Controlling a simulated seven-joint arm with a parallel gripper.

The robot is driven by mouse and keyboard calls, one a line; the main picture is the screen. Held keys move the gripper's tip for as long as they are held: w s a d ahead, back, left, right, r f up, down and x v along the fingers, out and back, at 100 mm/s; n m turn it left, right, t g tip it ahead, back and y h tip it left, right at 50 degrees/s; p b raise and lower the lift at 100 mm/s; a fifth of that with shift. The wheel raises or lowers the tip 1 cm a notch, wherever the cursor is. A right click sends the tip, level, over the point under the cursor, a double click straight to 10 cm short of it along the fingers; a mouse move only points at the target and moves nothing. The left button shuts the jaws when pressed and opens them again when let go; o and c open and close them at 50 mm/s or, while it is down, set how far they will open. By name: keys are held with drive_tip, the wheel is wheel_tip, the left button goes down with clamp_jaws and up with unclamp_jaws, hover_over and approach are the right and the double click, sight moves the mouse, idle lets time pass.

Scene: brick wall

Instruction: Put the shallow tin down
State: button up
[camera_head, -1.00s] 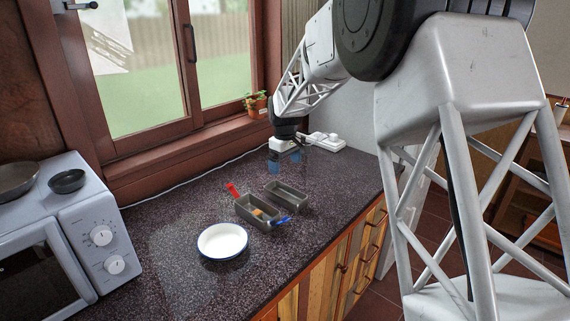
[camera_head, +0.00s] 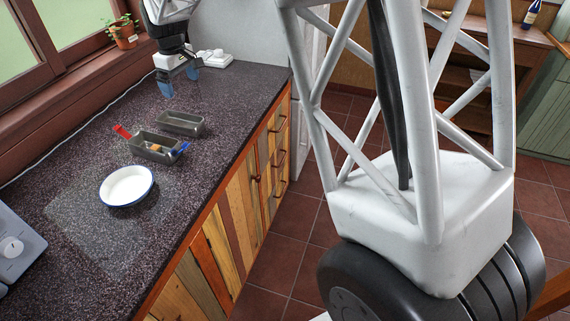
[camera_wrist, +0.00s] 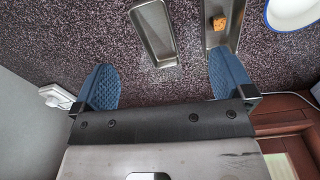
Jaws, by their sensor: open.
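An empty grey metal tin (camera_head: 181,124) lies on the dark speckled counter. It also shows beyond my fingertips in the wrist view (camera_wrist: 155,35). Beside it stands another grey tin (camera_head: 150,153) with an orange-brown piece (camera_wrist: 219,22) inside. I cannot tell from its look alone which of the two is called shallow. My gripper (camera_head: 179,80) is behind the empty tin, apart from it. In the wrist view its blue fingers (camera_wrist: 163,82) are wide apart with nothing between them.
A white blue-rimmed dish (camera_head: 126,186) stands nearer on the counter. A red-handled thing (camera_head: 122,131) and a blue one (camera_head: 182,149) stick out at the filled tin. A potted plant (camera_head: 124,34) is on the sill. A white device (camera_head: 214,58) lies behind my gripper. Bare counter surrounds the tins.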

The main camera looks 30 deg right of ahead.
drive_tip(key=s+d+r+m+t, duration=0.1)
drive_tip(key=s+d+r+m, duration=0.15)
drive_tip(key=s, duration=0.85)
drive_tip(key=s+d+r+m, duration=0.1)
drive_tip(key=s+d+r, duration=0.3)
drive_tip(key=s, duration=0.7)
drive_tip(key=s+d+f+m, duration=0.2)
drive_tip(key=s, duration=0.9)
drive_tip(key=s+d+f+m+t, duration=0.1)
drive_tip(key=s+d+m, duration=0.1)
drive_tip(key=s, duration=1)
drive_tip(key=shift+s+f, duration=0.25)
drive_tip(key=shift+f, duration=0.15)
